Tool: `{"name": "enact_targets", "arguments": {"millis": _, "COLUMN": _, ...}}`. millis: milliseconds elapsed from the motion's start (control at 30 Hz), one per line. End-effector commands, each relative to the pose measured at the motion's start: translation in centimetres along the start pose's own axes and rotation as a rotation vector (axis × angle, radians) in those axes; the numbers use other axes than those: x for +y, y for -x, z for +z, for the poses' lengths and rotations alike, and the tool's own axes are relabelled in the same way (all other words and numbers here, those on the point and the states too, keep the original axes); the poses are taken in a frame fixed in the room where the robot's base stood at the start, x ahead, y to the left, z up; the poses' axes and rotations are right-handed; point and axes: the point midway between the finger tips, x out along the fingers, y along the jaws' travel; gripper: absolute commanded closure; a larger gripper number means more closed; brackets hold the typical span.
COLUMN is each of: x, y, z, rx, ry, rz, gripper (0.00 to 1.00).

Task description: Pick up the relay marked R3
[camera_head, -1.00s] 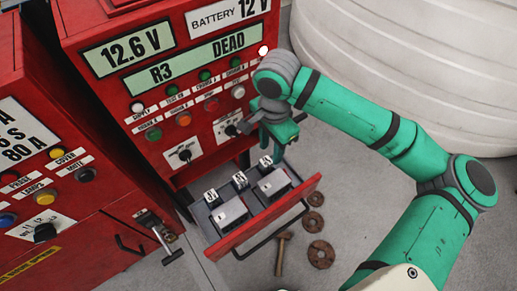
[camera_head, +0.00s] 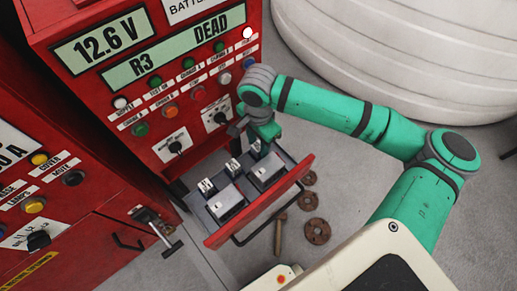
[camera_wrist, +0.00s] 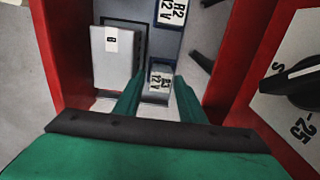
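The relay marked R3 (camera_wrist: 160,82), a small block with a white "R3 12 V" label, stands in the open red drawer (camera_head: 262,216). In the head view it is mostly hidden at my fingertips. The relay marked R2 (camera_wrist: 172,14) stands beyond it in the wrist view; in the head view a small labelled relay (camera_head: 233,168) stands left of my gripper. My gripper (camera_wrist: 158,90) is open. Its two green fingers point down into the drawer, one on each side of R3; I cannot tell whether they touch it.
Two larger pale blocks (camera_head: 228,204) sit in the drawer; one shows close to my left finger in the wrist view (camera_wrist: 117,62). The red panel (camera_head: 150,100) with knobs rises behind. Rusty discs (camera_head: 317,231) and a hammer (camera_head: 280,232) lie on the floor.

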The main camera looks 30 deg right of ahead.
Motion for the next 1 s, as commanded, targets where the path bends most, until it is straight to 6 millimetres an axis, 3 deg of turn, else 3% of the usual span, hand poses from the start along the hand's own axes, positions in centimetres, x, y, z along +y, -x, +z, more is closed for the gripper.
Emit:
{"name": "enact_targets", "arguments": {"millis": 167, "x": 0.0, "y": -1.6, "z": 0.0, "rx": 0.000, "ry": -0.001, "rz": 0.000, "gripper": 0.63}}
{"name": "enact_targets", "arguments": {"millis": 400, "x": 0.0, "y": -1.7, "z": 0.0, "rx": 0.000, "ry": -0.001, "rz": -0.001, "gripper": 0.63}}
{"name": "enact_targets", "arguments": {"millis": 567, "x": 0.0, "y": -1.7, "z": -0.1, "rx": 0.000, "ry": -0.003, "rz": -0.001, "gripper": 0.97}}
{"name": "enact_targets", "arguments": {"millis": 1000, "x": -0.3, "y": -1.1, "z": 0.3, "rx": 0.001, "ry": 0.006, "rz": -0.002, "gripper": 0.97}}
